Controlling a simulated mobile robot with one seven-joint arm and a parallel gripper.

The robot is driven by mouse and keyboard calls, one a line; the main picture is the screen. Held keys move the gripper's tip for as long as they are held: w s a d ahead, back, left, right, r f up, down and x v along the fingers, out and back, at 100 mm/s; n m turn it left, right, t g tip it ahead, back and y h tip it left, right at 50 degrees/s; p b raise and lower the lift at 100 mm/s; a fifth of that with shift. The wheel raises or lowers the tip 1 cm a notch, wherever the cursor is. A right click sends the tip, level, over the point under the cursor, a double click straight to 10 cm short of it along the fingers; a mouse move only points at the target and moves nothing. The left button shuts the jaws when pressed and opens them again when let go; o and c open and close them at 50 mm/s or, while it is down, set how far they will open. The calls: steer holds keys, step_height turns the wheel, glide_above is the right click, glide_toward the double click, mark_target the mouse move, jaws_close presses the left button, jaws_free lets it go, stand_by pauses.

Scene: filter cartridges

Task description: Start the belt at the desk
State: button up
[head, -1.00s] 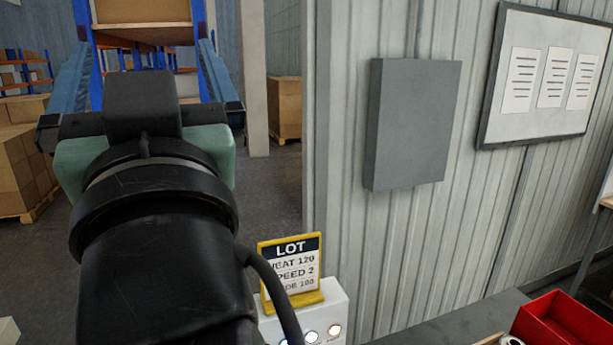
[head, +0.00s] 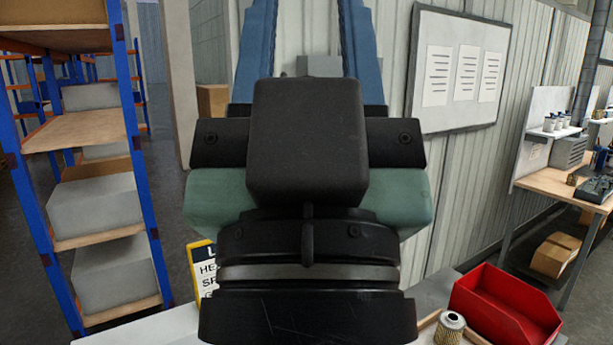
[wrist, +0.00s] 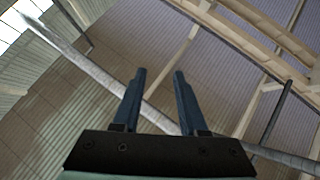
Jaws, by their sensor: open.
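My gripper (head: 307,45) is raised in the middle of the head view, its two blue fingers pointing up and apart. In the wrist view my gripper (wrist: 158,95) is open with nothing between the fingers, against the ceiling and upper wall. The yellow-framed lot sign (head: 203,272) stands on the desk at the lower left, partly hidden by my arm. The control box with lit buttons is hidden behind my arm now. No belt can be made out.
A red bin (head: 507,309) and a filter cartridge (head: 449,328) are at the lower right. A blue and orange rack (head: 135,170) stands left. A workbench (head: 565,185) is far right. A whiteboard (head: 455,75) hangs on the wall.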

jaws_close()
stand_by(1.2)
